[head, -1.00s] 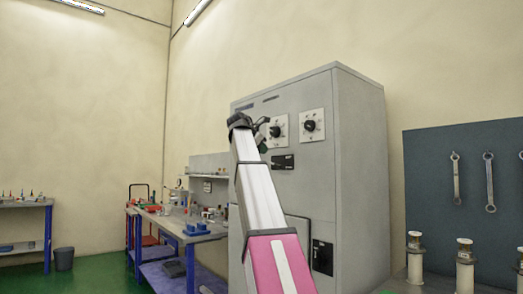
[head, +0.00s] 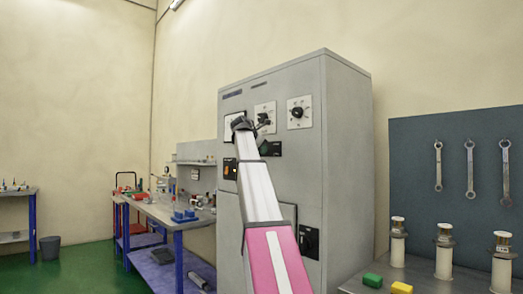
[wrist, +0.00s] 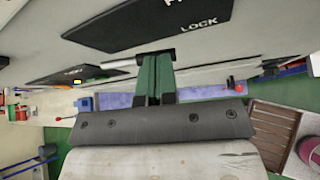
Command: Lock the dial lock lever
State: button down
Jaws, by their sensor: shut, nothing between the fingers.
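A large grey cabinet (head: 345,150) stands in the middle of the head view. Its front has several dial plates, including a left dial (head: 264,117) and a right dial (head: 299,112). A small black plate (head: 276,149) sits below the dials. In the wrist view a black plate (wrist: 165,24) reads LOCK. A thin silver lever (wrist: 120,63) with a dark end lies below it. My gripper (wrist: 157,62) has green fingers shut together, with tips right at the lever's dark end; contact cannot be told. In the head view my gripper (head: 263,148) is at the black plate, partly hidden by my arm.
Another black plate (wrist: 85,75) with a yellow part is close to the left of the fingers. A workbench (head: 165,212) stands left of the cabinet. A side table (head: 335,290) with white-capped posts (head: 397,240) and coloured blocks is at the right.

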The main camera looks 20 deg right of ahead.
jog(key=shift+w+d+f, duration=0.15)
jog(key=shift+f, duration=0.6)
